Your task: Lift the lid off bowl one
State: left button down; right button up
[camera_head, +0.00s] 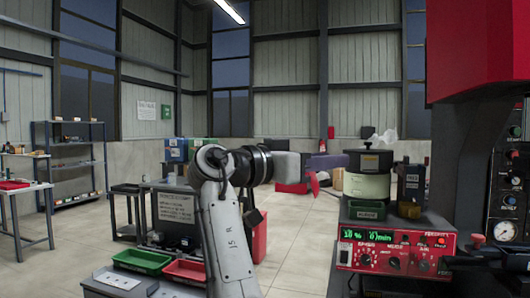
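A pale round bowl-like drum (367,187) stands right of centre behind the control panel. A dark lid (370,160) with a small label and a knob on top sits on it. I cannot read whether this is bowl one.
A red control panel (395,251) with a green display is below the drum. A dark labelled container (410,185) stands beside it. A grey column and red housing (476,45) close off the right. Green (143,260) and red (186,270) trays lie lower left.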

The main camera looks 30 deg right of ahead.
aim_at(368, 144)
jog(key=u, duration=1.6)
jog(key=k, duration=1.4)
jog(key=z, duration=1.75)
jog(key=i, duration=2.2)
